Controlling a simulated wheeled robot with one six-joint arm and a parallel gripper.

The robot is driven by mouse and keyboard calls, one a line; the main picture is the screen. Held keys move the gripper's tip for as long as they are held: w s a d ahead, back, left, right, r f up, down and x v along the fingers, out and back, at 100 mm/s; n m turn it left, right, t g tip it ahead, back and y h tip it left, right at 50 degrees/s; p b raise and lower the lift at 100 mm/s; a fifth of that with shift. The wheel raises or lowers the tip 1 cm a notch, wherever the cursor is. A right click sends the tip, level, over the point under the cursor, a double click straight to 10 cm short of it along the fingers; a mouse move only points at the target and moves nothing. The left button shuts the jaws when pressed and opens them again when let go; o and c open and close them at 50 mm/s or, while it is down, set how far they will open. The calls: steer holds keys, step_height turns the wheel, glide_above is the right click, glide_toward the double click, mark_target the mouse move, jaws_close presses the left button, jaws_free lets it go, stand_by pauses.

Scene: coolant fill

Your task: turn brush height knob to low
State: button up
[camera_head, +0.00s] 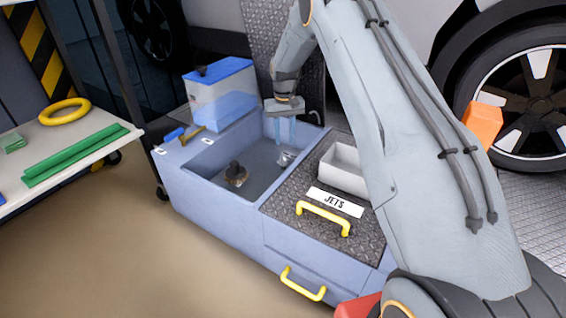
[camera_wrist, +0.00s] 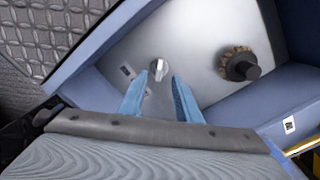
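In the head view, a pale part (camera_head: 287,158) under the fingers appears to be the same knob. My gripper (camera_wrist: 160,77) has two blue fingers pointing down into the basin, with a clear gap between them. It is open and empty, and the knob shows just beyond the fingertips. The gripper also shows in the head view (camera_head: 285,141), above the knob.
A dark round brush (camera_wrist: 241,65) stands on the basin floor; it also shows in the head view (camera_head: 236,174). Blue basin walls (camera_wrist: 305,98) surround the space. A treadplate lid with a JETS label (camera_head: 335,202) and a white tray (camera_head: 344,168) lie right.

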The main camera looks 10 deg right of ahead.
mark_target(284, 158)
steer(key=shift+w+f, duration=0.3)
steer(key=shift+f, duration=0.35)
step_height(284, 158, down, 8)
steer(key=b, duration=0.3)
steer(key=shift+r+b, duration=0.25)
steer(key=shift+b, duration=0.15)
jaws_close()
